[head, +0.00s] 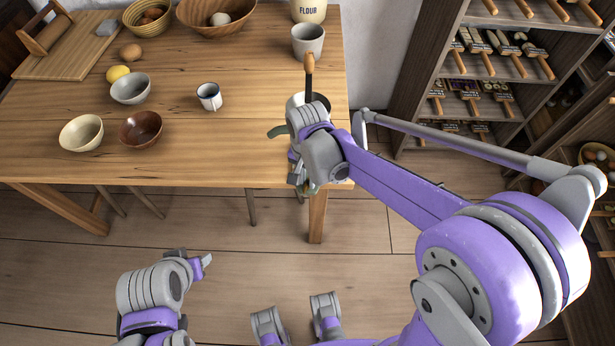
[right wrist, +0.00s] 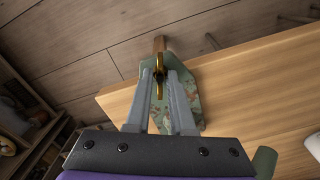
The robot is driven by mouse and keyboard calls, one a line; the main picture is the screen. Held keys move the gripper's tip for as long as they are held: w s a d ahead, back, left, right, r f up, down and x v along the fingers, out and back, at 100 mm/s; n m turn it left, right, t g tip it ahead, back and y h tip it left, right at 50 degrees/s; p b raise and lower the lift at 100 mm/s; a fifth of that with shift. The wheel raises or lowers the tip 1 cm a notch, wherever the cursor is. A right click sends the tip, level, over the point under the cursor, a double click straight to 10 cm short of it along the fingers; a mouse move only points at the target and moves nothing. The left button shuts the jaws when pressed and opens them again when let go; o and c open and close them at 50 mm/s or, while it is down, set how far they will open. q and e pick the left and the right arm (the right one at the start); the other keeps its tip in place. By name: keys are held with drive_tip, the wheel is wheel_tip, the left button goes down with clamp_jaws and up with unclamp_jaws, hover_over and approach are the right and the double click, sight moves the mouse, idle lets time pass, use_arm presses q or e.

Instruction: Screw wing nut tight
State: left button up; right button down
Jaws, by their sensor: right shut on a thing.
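In the right wrist view, the brass wing nut (right wrist: 159,84) sits between the fingertips of my right gripper (right wrist: 159,78). The fingers are shut on it, in front of a worn green metal body (right wrist: 205,92) at the table edge. In the head view, my right gripper (head: 303,178) is at the table's front right corner, and my arm hides the nut there. A crank with a wooden handle (head: 309,63) and a metal hopper rise behind my wrist. My left gripper (head: 203,262) is low at the left, clear of the table; its jaw opening does not show clearly.
The wooden table (head: 230,135) carries a small mug (head: 209,96), a grey cup (head: 308,42), a flour jar (head: 309,10), several bowls and a lemon (head: 118,74). Shelves with brushes (head: 490,65) stand at the right. The floor (head: 230,250) before the table is free.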

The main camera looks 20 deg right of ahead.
sight(308, 181)
drive_tip(key=shift+s, duration=0.15)
idle(0.4)
drive_tip(key=c, duration=1)
unclamp_jaws()
wheel_tip(308, 181, up, 11)
drive_tip(key=shift+f+p, duration=0.1)
drive_tip(key=shift+p, duration=0.6)
